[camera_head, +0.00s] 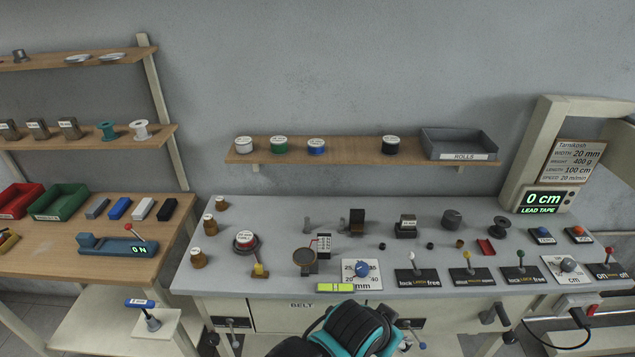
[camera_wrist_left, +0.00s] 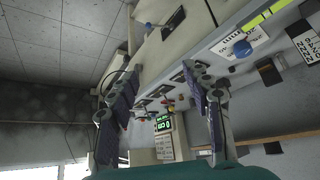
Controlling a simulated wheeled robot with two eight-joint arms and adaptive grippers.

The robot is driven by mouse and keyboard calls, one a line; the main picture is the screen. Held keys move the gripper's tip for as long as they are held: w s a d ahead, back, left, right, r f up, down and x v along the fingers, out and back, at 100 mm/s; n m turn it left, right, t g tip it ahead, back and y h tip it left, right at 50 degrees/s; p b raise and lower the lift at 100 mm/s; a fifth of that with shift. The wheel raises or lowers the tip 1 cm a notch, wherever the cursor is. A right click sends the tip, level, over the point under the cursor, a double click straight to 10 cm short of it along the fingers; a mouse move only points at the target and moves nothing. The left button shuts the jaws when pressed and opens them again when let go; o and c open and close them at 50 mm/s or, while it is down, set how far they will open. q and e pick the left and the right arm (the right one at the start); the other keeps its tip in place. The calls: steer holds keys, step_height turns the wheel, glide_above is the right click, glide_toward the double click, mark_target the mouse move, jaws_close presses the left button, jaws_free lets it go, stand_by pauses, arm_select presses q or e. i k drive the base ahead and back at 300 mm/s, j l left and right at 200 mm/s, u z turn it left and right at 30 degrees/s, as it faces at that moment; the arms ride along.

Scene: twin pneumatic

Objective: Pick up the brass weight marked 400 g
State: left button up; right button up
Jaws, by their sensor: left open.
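Three small brass-coloured weights with white top labels stand along the left end of the grey bench in the head view: a back one (camera_head: 221,203), a middle one (camera_head: 210,226) and a front one (camera_head: 198,259). Their labels are too small to read, so I cannot tell which is marked 400 g. My left gripper shows in the left wrist view (camera_wrist_left: 160,112) with its two fingers spread wide and nothing between them. A teal and black part of my arm is at the bottom middle of the head view, in front of the bench and well right of the weights. My right gripper is not in view.
A shelf (camera_head: 355,153) with rolls hangs behind. A sign (camera_head: 573,161) lists weight 400 g. A wooden table (camera_head: 60,262) stands left.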

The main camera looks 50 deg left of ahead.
mark_target(198, 261)
steer(key=j+u, duration=0.15)
steer(key=u, duration=0.3)
steer(key=j+u, duration=0.15)
steer(key=u, duration=0.25)
steer(key=i+j+u, duration=0.15)
steer(key=j, duration=0.25)
steer(key=j+u, duration=0.15)
steer(key=j, duration=0.2)
steer(key=i+j+u, duration=0.2)
steer(key=j, duration=0.15)
steer(key=i+j+u, duration=0.15)
steer(key=j, duration=0.2)
steer(key=i+j, duration=0.25)
steer(key=j, duration=0.2)
